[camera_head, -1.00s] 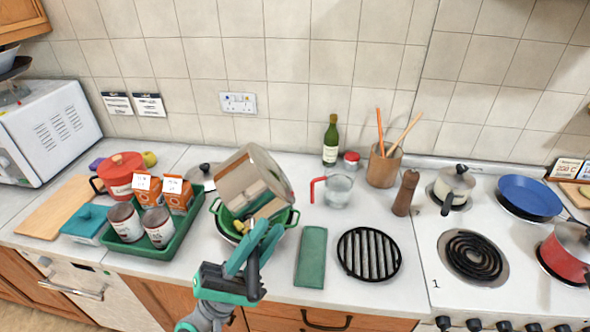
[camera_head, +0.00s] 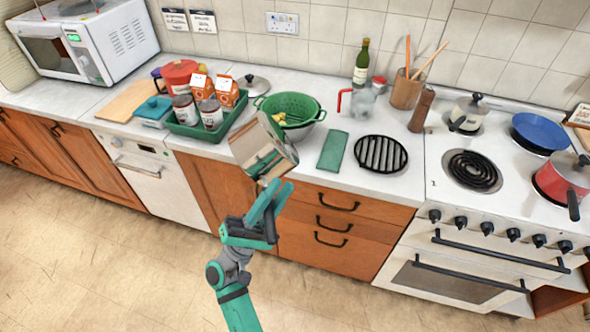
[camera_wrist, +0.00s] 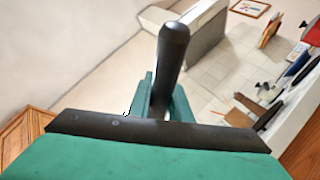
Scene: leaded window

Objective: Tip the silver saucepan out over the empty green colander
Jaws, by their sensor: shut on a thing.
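My gripper (camera_head: 268,196) is shut on the black handle (camera_wrist: 172,55) of the silver saucepan (camera_head: 262,148). The saucepan is tilted well over on its side, in front of the counter edge and to the lower left of the colander. I cannot make out anything inside it. In the wrist view the saucepan (camera_wrist: 190,38) shows beyond the handle. The green colander (camera_head: 306,112) stands upright on the counter, its near left part hidden by the saucepan. Some yellow pieces (camera_head: 280,119) lie inside the colander.
A green tray (camera_head: 187,130) with cans and orange cartons stands left of the colander. A green cloth (camera_head: 333,150) and black trivet (camera_head: 380,154) lie to its right. A glass jug (camera_head: 362,101) with a red handle stands behind these. Open floor lies before the cabinets.

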